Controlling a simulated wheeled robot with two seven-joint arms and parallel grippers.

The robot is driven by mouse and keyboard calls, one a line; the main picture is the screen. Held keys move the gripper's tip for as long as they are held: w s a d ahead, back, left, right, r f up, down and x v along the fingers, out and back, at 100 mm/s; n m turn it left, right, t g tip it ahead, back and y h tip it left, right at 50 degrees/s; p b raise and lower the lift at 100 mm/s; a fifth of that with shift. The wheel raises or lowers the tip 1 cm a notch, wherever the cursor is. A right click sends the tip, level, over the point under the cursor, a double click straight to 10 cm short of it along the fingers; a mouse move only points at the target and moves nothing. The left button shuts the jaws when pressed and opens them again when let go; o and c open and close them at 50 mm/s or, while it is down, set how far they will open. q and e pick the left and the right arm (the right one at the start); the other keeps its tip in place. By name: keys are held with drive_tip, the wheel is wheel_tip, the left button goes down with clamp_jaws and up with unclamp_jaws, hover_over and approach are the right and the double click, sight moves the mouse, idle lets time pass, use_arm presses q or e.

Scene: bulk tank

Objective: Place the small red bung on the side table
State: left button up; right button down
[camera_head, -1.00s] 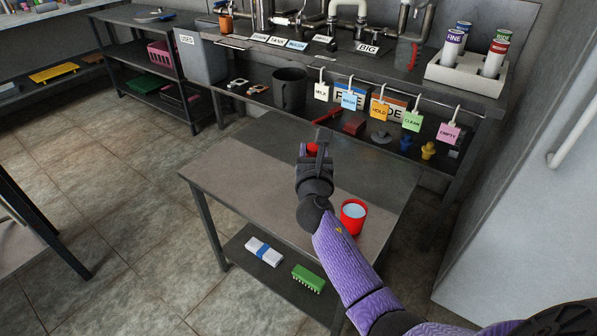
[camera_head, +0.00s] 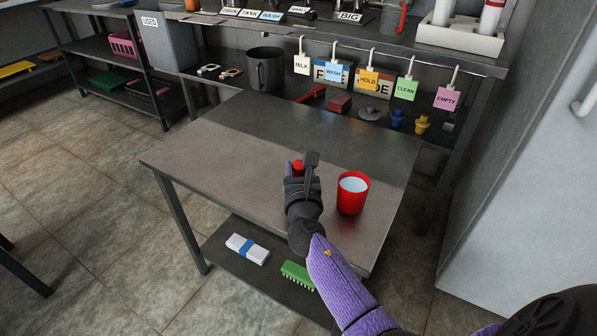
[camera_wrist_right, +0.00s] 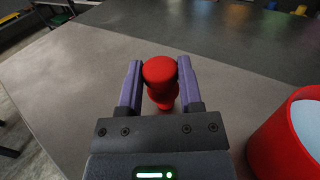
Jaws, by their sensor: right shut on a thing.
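The small red bung (camera_wrist_right: 160,72) is between the two fingers of my right gripper (camera_wrist_right: 159,80) in the right wrist view. The fingers are shut on it. In the head view the bung (camera_head: 298,166) shows as a bit of red at the tip of my right gripper (camera_head: 302,164). The gripper is over the side table (camera_head: 215,150), left of the red cup. I cannot tell whether the bung touches the tabletop. My left gripper is in neither view.
A red cup (camera_head: 352,193) with pale contents stands on the side table, close right of my right gripper; it also shows in the wrist view (camera_wrist_right: 283,140). The table's far and left parts are clear. A blue-banded white pack (camera_head: 247,249) and green brush (camera_head: 297,272) lie on its lower shelf.

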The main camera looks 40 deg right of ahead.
drive_tip(key=shift+f, duration=0.2)
drive_tip(key=c, duration=0.5)
unclamp_jaws()
drive_tip(key=shift+c, duration=0.2)
drive_tip(key=shift+o, duration=1.3)
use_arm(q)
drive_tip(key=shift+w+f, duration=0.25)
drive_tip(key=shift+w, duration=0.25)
use_arm(e)
drive_tip(key=shift+r, duration=0.1)
